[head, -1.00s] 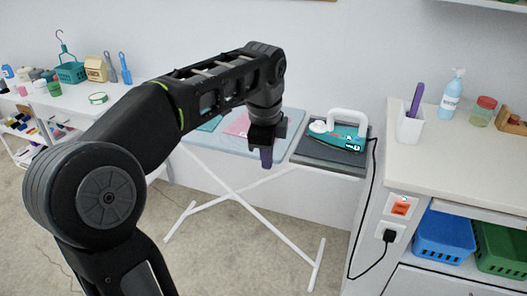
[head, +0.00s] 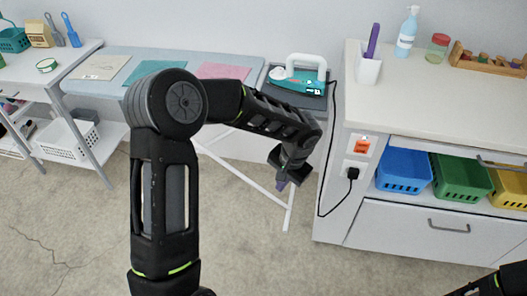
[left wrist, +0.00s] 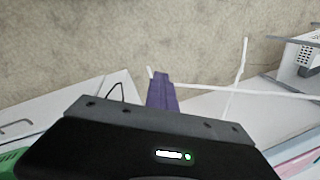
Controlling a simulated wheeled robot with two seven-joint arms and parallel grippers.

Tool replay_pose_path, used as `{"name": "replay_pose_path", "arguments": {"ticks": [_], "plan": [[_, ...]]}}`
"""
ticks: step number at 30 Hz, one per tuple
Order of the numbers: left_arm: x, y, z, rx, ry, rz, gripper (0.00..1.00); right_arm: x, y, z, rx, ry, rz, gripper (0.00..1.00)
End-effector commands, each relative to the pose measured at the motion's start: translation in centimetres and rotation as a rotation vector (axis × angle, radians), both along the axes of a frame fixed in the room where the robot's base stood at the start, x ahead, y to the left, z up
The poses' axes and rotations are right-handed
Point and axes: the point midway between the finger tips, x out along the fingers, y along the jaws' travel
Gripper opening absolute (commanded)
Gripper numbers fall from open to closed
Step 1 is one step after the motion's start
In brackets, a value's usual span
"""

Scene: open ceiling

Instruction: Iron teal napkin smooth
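The teal napkin (head: 150,68) lies flat on the pale blue ironing board (head: 190,60), between a beige cloth (head: 101,66) and a pink cloth (head: 223,71). My left arm hides part of its near edge. My left gripper (head: 281,184) points down in front of the board, below and apart from the iron. Its purple fingers (left wrist: 161,92) look closed together with nothing between them. Only a piece of my right arm shows; its gripper is out of view.
A white counter (head: 430,100) stands to the right, with a white cup (head: 368,69), a spray bottle (head: 406,35) and colored bins (head: 403,170) below. The outlet (head: 352,173) and hanging cord are close to my left gripper. A white shelf table is at left.

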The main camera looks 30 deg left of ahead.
Motion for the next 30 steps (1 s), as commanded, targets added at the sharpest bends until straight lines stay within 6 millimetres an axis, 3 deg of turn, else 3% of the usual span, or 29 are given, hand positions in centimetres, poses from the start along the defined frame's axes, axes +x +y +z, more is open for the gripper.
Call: {"name": "replay_pose_path", "arguments": {"ticks": [3, 9, 20, 25, 30], "plan": [[-0.8, -2.2, -2.6, 0.0, 0.004, 0.075, 0.0, 0.0, 0.0, 0.4, 0.0, 0.0, 0.0, 0.51], [-1.7, -4.2, -4.9, -0.001, 0.001, 0.156, 0.0, 0.0, 0.0, 0.6, 0.0, 0.0, 0.0, 0.51], [-1.8, -4.6, -5.4, -0.002, -0.001, 0.175, 0.0, 0.0, 0.0, 0.6, 0.0, 0.0, 0.0, 0.51], [-1.8, -4.6, -5.4, -0.003, -0.001, 0.175, 0.0, 0.0, 0.0, 0.6, 0.0, 0.0, 0.0, 0.37], [-1.8, -4.6, -5.4, -0.003, -0.001, 0.175, 0.0, 0.0, 0.0, 0.6, 0.0, 0.0, 0.0, 0.36]]}}
